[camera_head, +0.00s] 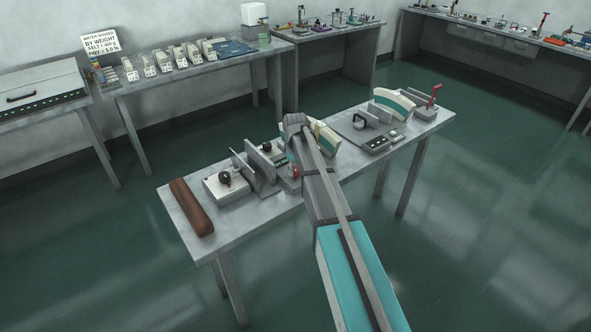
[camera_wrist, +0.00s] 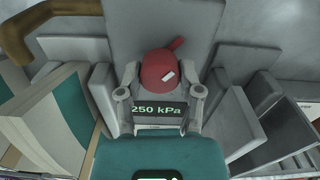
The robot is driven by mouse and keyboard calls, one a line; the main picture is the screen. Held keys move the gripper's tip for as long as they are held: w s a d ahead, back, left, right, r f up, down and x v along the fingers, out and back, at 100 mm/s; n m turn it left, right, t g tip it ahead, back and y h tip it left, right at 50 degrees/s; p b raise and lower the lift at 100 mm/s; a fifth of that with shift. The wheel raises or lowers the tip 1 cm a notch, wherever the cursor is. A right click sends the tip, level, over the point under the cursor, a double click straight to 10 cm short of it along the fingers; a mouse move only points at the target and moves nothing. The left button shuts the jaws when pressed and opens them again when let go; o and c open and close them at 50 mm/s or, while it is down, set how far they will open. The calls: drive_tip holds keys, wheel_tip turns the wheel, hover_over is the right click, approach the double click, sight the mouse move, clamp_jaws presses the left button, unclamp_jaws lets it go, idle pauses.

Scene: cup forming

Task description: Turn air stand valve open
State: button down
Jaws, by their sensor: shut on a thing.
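The air stand valve is a red rounded knob (camera_wrist: 160,68) with a short lever pointing up and to the right and a small white mark on its face. It sits at the middle of the wrist view above a dark display reading 250 kPa (camera_wrist: 156,110). My gripper (camera_wrist: 160,82) has one grey finger on each side of the knob and is shut on it. In the head view, a bit of red (camera_head: 296,172) shows beside my arm on the bench. My arm hides most of the stand and the fingertips there.
The narrow grey bench (camera_head: 250,222) holds a brown bar (camera_head: 191,207) at its left end, upright grey plates, and black-knobbed boxes (camera_head: 225,184). A red-handled clamp (camera_head: 432,97) stands at its right end. Grey plates and a teal-and-cream piece (camera_wrist: 50,120) crowd the gripper.

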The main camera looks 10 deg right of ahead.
drive_tip(key=m, duration=0.5)
drive_tip(key=shift+m, duration=0.3)
drive_tip(key=m, duration=0.4)
drive_tip(key=shift+s+m, duration=0.1)
drive_tip(key=shift+m, duration=0.3)
drive_tip(key=shift+c, duration=1.3)
unclamp_jaws()
drive_tip(key=shift+n, duration=0.5)
